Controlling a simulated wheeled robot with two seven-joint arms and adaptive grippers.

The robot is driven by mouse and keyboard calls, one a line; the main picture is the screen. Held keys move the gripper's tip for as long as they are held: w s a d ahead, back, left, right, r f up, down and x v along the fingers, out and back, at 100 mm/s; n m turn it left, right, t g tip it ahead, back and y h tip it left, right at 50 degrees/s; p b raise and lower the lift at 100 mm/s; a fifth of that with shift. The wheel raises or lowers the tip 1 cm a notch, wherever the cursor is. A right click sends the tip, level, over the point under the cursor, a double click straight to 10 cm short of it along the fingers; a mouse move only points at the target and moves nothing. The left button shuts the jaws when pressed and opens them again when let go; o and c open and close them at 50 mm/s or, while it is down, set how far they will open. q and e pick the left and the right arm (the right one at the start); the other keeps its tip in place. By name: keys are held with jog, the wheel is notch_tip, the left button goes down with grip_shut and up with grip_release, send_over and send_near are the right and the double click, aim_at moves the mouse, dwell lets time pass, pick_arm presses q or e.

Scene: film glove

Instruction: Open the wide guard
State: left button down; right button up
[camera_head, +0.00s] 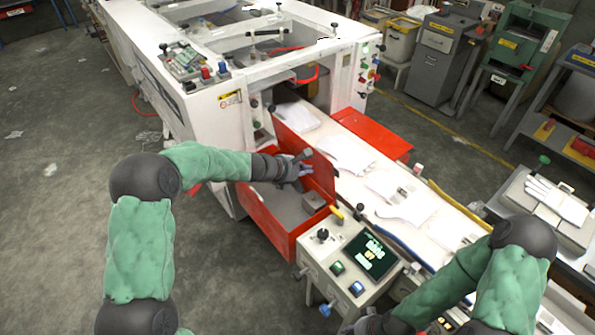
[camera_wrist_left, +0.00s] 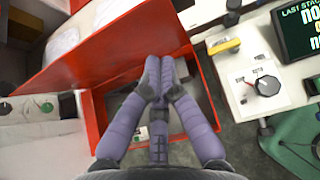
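A red guard panel (camera_head: 298,150) stands upright and tilted along the inner long side of an open red box (camera_head: 262,215) at the machine's side. In the left wrist view the panel (camera_wrist_left: 95,55) runs across the upper left, and the box's red wall (camera_wrist_left: 205,85) is on the right. My left gripper (camera_head: 304,165) is over the box, close to the panel. In the left wrist view its fingertips (camera_wrist_left: 160,75) come together with nothing seen between them. Contact with the panel is unclear. My right gripper (camera_head: 372,323) is low at the bottom edge, partly cut off.
A control console (camera_head: 345,265) with screen, knob and buttons stands just right of the box. A white bed with paper sheets (camera_head: 345,152) lies behind the panel. A second red part (camera_head: 385,137) is on its far side. A white glove (camera_head: 555,200) lies at right.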

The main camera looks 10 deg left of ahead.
pick_arm(q)
jog(key=shift+w+d+f, duration=0.15)
jog(key=shift+w+d, duration=0.8)
jog(key=shift+w, duration=0.2)
jog(key=shift+w+d+f, duration=0.15)
jog(key=shift+w+d, duration=0.75)
jog(key=shift+w, duration=0.25)
pick_arm(e)
jog(key=shift+r, duration=0.15)
pick_arm(q)
jog(key=w+d+r+p, duration=0.1)
jog(key=w+d+p, duration=0.3)
jog(key=w, duration=0.1)
jog(key=shift+w+d, duration=0.25)
jog(key=shift+w, duration=0.15)
pick_arm(e)
jog(key=shift+w+d+r, duration=0.25)
jog(key=shift+w+r, duration=0.05)
jog(key=shift+r, duration=0.35)
jog(key=shift+w+d+r, duration=0.3)
jog(key=shift+w+r, duration=0.05)
jog(key=shift+r, duration=0.35)
jog(key=shift+w+d+r, duration=0.25)
jog(key=shift+w+r, duration=0.05)
jog(key=shift+r, duration=0.35)
